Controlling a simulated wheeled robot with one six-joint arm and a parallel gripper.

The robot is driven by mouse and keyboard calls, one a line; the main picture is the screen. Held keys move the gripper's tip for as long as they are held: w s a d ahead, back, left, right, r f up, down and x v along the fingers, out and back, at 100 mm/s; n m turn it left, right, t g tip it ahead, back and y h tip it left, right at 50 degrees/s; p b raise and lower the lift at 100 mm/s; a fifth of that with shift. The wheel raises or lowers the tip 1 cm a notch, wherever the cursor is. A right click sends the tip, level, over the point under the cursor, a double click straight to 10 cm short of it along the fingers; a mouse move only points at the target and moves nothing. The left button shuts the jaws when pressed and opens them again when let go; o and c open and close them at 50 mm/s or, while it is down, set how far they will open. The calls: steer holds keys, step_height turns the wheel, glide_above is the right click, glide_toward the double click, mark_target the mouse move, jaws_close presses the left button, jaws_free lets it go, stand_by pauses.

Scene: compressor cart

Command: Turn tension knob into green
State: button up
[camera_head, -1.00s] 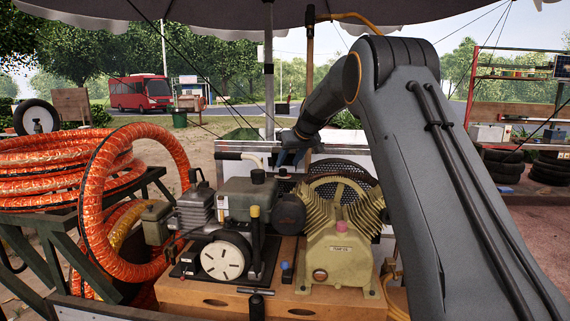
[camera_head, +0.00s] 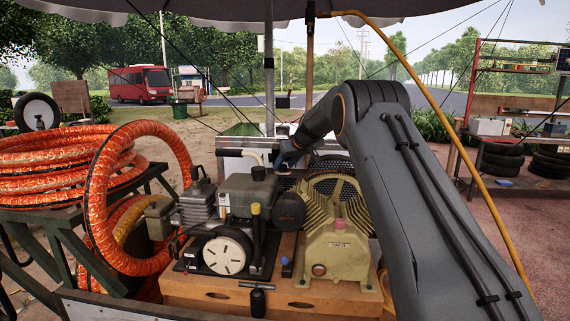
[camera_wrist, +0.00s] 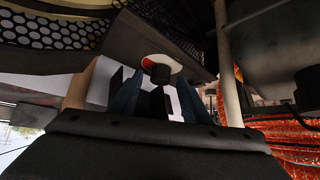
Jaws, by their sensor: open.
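The tension knob (camera_wrist: 160,74) is a small black knob in the wrist view. It stands in front of a round dial (camera_wrist: 176,66) with a red patch on its left and a pale area on its right. I cannot make out green on the dial. My gripper (camera_wrist: 158,92) has its blue-grey fingers apart, one on each side below the knob. I cannot tell whether they touch it. In the head view my gripper (camera_head: 287,158) reaches down behind the compressor, and the knob is hidden there.
A black perforated guard (camera_wrist: 60,32) is close at upper left in the wrist view. A pale post (camera_wrist: 228,65) stands close to the right. The yellow pump (camera_head: 338,248) and the engine (camera_head: 247,195) stand on the wooden base in front of my gripper. Orange hose coils (camera_head: 60,160) lie left.

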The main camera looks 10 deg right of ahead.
steer(key=shift+w+f, duration=0.1)
steer(key=shift+w, duration=0.05)
steer(key=c, duration=1)
steer(key=shift+c, duration=0.2)
